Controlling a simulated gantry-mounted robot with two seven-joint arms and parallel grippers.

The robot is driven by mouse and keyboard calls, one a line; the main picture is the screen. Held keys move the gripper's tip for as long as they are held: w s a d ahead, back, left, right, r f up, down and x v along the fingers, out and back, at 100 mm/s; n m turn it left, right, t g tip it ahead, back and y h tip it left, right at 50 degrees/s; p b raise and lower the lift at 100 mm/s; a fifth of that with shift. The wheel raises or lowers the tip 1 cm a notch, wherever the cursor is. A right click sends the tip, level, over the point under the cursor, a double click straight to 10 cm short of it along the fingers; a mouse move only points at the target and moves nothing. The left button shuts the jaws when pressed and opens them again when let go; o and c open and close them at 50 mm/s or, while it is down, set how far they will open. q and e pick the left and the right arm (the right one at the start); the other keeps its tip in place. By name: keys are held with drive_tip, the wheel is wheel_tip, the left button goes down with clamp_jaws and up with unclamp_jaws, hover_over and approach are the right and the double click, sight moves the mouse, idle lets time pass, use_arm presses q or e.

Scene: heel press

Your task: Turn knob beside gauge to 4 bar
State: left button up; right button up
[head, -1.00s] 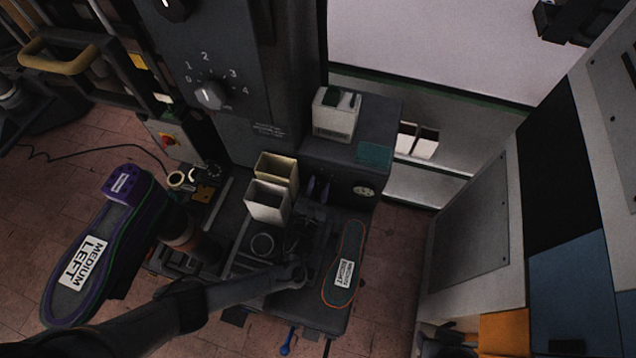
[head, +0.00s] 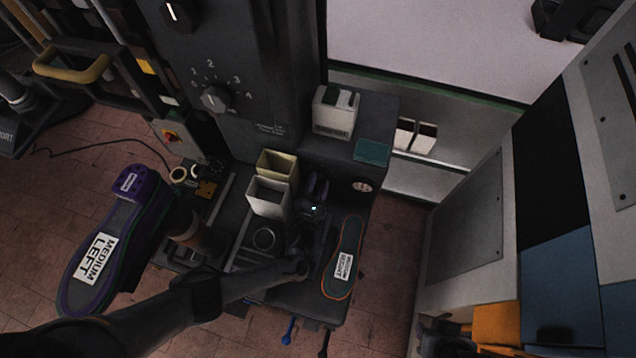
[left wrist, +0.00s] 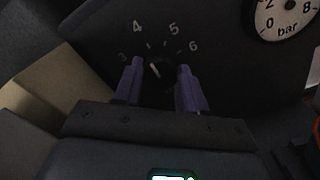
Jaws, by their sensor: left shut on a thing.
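The small black knob (left wrist: 160,70) sits on a dark panel in the left wrist view, between the two purple fingers of my left gripper (left wrist: 160,84). The gripper is shut on it. Its white pointer line leans up and left, towards the side of the 4; the exact setting is hard to tell. The scale shows 3, 4, 5 and 6. The round pressure gauge (left wrist: 285,14), marked bar, is to the right and partly cut off; its needle cannot be read. In the head view, the left gripper (head: 317,187) is left of the gauge (head: 362,187) and hides the knob.
A cream bin (head: 277,166) and a white bin (head: 268,198) stand close left of the gripper. A shoe sole (head: 343,257) lies to the lower right. A larger knob (head: 215,98) with its own scale is on the column.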

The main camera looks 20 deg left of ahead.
use_arm(q)
drive_tip(key=o, duration=1.1)
drive_tip(key=shift+c, duration=0.2)
drive_tip(key=shift+s, duration=0.1)
drive_tip(key=shift+s, duration=0.25)
drive_tip(key=s+p, duration=0.3)
drive_tip(key=s, duration=0.7)
drive_tip(key=shift+d, duration=0.45)
drive_tip(key=shift+s, duration=0.15)
